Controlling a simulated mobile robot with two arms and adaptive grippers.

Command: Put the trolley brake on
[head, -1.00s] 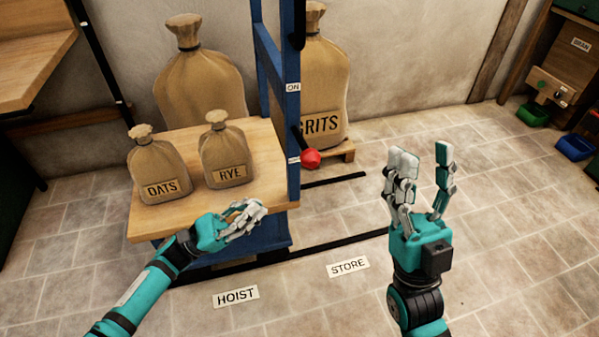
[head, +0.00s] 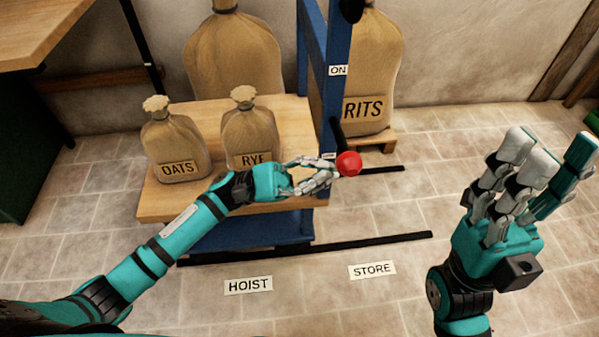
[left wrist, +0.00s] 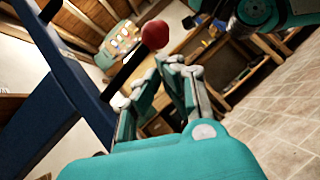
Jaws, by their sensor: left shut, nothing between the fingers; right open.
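The trolley has a wooden deck (head: 160,205) and a blue frame (head: 311,60). A black brake lever (head: 337,130) with a red knob (head: 349,163) is on its right side, the knob at the lower end beside a small unreadable label. An "ON" label (head: 338,70) sits higher on the post. My left gripper (head: 332,172) is shut and empty, its fingertips close to the knob's left; I cannot tell whether they touch it. In the left wrist view the knob (left wrist: 155,34) shows just past the fingers (left wrist: 172,80). My right gripper (head: 545,155) is open and empty at the right.
Sacks marked OATS (head: 175,145) and RYE (head: 250,130) stand on the deck near my left arm. A large partly hidden sack (head: 365,60) stands on a pallet behind the post. Black floor strips (head: 370,244) and HOIST (head: 248,285) and STORE (head: 373,270) labels mark the open floor.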

